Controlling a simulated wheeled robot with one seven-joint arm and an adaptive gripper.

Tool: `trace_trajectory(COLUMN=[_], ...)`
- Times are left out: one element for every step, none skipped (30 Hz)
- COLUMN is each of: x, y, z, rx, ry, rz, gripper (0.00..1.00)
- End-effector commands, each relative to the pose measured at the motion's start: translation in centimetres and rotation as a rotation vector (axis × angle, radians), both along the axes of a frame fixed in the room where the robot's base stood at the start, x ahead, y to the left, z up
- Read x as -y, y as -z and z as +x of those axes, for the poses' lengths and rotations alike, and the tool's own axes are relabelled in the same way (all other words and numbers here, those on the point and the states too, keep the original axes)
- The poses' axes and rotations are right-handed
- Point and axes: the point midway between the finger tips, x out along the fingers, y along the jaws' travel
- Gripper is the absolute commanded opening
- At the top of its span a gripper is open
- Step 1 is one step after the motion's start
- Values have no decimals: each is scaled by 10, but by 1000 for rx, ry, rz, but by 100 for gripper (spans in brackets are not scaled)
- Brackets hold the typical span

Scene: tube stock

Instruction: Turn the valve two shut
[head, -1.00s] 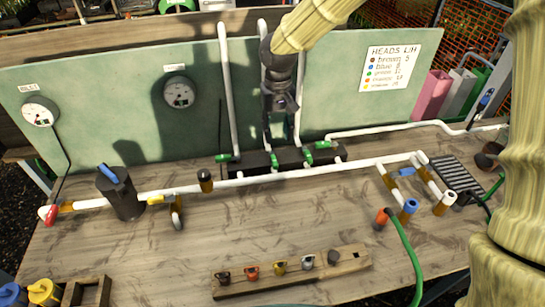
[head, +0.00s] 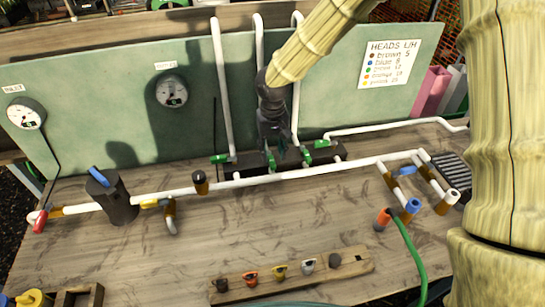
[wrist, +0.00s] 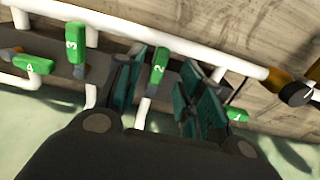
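Valve two is a green handle marked 2 (wrist: 157,75), in line with its white pipe in the wrist view. In the head view its green handle (head: 270,161) shows just below my gripper (head: 272,143) on the dark manifold block. In the wrist view my gripper (wrist: 168,88) is open, with a dark teal finger on each side of the handle. The left finger is close to it and a wider gap shows on the right. I cannot tell whether either finger touches it.
Handle 3 (wrist: 75,42) also lies along its pipe. Handles 4 (wrist: 34,64) and 1 (wrist: 236,114) lie crosswise. White pipes (head: 224,90) rise beside my gripper against the green panel (head: 120,100). A long white pipe (head: 280,175) runs in front of the manifold.

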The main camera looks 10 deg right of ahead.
Motion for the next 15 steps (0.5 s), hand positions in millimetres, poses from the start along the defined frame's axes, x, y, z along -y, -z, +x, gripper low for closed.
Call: trace_trajectory(x=[0,0,0,0,0,0,0,0,0,0,0,0,0,0,0], y=[5,9,14,17,20,24,27,29,32,33,35,37,38,39,40], z=[-1,-1,-1,-1,-1,-1,-1,0,0,0,0,0,-1,-1,-1], rx=[-2,-2,-2,-2,-2,-2,-2,-1,-1,0,0,-1,-1,-1,-1], ry=[-1,-1,0,0,-1,-1,0,0,0,-1,-1,-1,-1,-1,-1], rz=[0,0,0,0,0,0,0,0,0,0,0,0,0,0,0], gripper=[38,38,38,38,38,38,38,38,38,38,38,38,38,38,38])
